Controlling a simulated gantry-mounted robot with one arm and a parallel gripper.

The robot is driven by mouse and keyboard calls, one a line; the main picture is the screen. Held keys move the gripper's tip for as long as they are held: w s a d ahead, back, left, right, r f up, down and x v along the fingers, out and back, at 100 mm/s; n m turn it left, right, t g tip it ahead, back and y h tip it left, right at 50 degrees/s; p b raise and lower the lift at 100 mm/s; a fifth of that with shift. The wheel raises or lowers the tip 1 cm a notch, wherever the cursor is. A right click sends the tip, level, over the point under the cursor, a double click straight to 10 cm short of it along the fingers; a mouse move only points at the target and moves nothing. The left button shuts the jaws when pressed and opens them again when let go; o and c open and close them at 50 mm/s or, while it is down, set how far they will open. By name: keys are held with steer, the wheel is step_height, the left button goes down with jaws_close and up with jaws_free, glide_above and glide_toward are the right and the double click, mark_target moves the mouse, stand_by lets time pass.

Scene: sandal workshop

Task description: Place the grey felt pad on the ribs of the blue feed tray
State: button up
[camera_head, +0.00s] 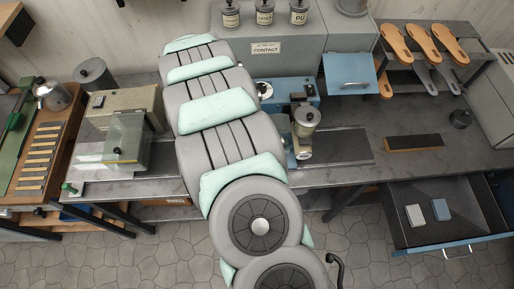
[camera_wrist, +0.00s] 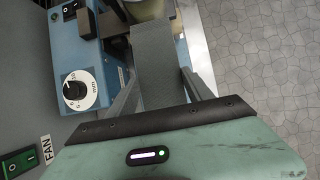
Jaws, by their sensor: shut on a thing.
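My gripper (camera_wrist: 159,80) shows in the wrist view, with its two fingers on either side of a flat grey strip, which I take as the grey felt pad (camera_wrist: 156,55). The jaws are shut on the pad, and it points away from the wrist. A blue machine (camera_wrist: 88,62) with a round mm dial is close to the left of the fingers. In the head view the blue machine (camera_head: 295,88) stands on the bench beside my arm, which hides the gripper. I cannot clearly make out the ribs of the blue feed tray in either view.
A dark strip (camera_head: 343,147) lies on the bench right of the machine. A tilted blue panel (camera_head: 349,73) is behind it. An open drawer (camera_head: 463,228) holds a white and a blue block. A glass-shielded machine (camera_head: 124,137) stands left.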

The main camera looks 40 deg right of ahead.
steer(key=shift+f+p, duration=1.8)
steer(key=shift+f, duration=5.35)
steer(key=shift+f+b, duration=0.25)
steer(key=shift+b, duration=0.05)
steer(key=o, duration=1.2)
steer(key=shift+r, duration=0.1)
